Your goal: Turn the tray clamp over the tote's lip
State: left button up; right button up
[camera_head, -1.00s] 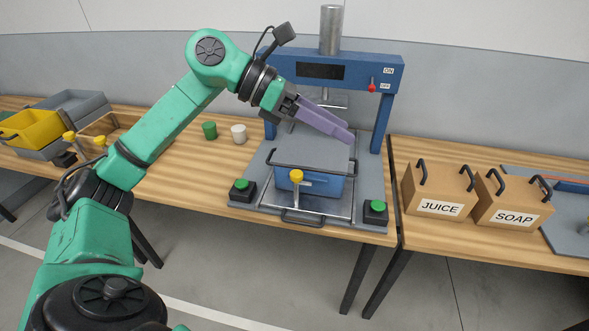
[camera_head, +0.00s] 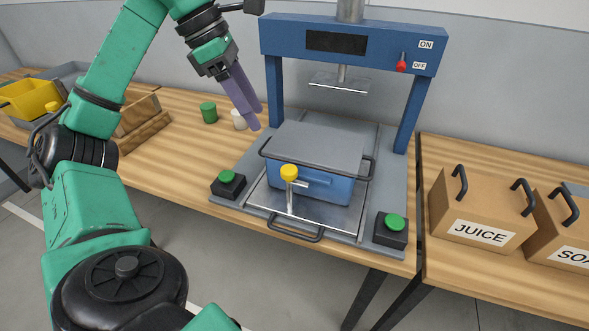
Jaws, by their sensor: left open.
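The blue tote (camera_head: 340,190) with a grey top stands on the metal tray (camera_head: 335,217) in the press. The tray clamp (camera_head: 290,196) is a metal post with a yellow knob (camera_head: 289,172) in front of the tote's front wall. A short pale bar reaches right from the post, in front of the blue wall; I cannot tell whether it touches the tote. My left gripper (camera_head: 246,108), with purple fingers, is open, above and left of the tote, pointing down. It is apart from the clamp. My right gripper is not in view.
The blue press frame (camera_head: 275,93) stands over the tray, its plate (camera_head: 339,84) raised above the tote. Green buttons (camera_head: 227,177) flank the tray. A green cup (camera_head: 209,112) and white cup (camera_head: 239,119) stand at left. The JUICE box (camera_head: 480,210) is at right.

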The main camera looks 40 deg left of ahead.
pick_arm(q)
jog(key=b, duration=0.3)
send_near(289, 169)
jog(key=f, duration=0.1)
jog(key=b+x, duration=0.2)
jog(key=x, duration=0.5)
jog(key=shift+w+d+f, duration=0.2)
jog(key=shift+d+f, duration=0.05)
grip_shut()
